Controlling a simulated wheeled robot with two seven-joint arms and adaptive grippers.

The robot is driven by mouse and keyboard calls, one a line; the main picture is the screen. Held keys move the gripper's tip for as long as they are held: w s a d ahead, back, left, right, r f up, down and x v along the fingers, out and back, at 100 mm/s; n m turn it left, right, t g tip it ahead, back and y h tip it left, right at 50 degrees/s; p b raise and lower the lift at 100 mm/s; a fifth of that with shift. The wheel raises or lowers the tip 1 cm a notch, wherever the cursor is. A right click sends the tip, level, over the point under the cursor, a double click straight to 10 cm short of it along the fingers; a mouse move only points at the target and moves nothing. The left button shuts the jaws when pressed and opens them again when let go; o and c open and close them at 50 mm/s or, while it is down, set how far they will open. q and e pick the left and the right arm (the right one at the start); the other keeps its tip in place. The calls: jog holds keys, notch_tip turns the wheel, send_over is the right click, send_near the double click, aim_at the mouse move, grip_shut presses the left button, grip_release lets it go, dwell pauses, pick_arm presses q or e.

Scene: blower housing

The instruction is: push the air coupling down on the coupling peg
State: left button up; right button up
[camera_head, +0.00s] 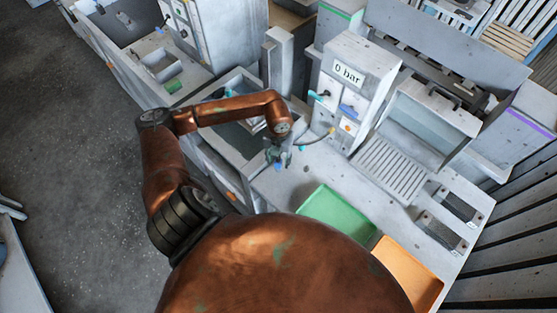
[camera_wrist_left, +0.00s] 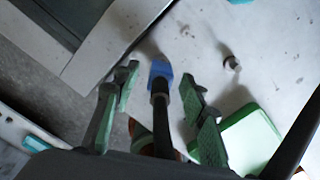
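The air coupling (camera_wrist_left: 160,72) is a blue collar on a black stem in the left wrist view, and its blue also shows small in the head view (camera_head: 278,166). My left gripper (camera_head: 277,158) is low over the bench beside the basin. In the left wrist view its two green fingers (camera_wrist_left: 158,90) stand apart on either side of the coupling, with gaps visible on both sides. A small metal stub (camera_wrist_left: 231,63), perhaps the coupling peg, stands on the bench to the right of the coupling. Whether anything is under the coupling is hidden. My right gripper is not in view.
A gauge cabinet (camera_head: 347,87) reading "0 bar" stands behind, with a thin hose (camera_head: 318,139) running toward the gripper. A green tray (camera_head: 338,220) and an orange tray (camera_head: 408,272) lie in front. A recessed basin (camera_head: 240,140) is left of the gripper.

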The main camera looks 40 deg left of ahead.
pick_arm(q)
notch_tip(320, 180, up, 12)
jog(key=shift+f, duration=0.1)
dwell(0.7)
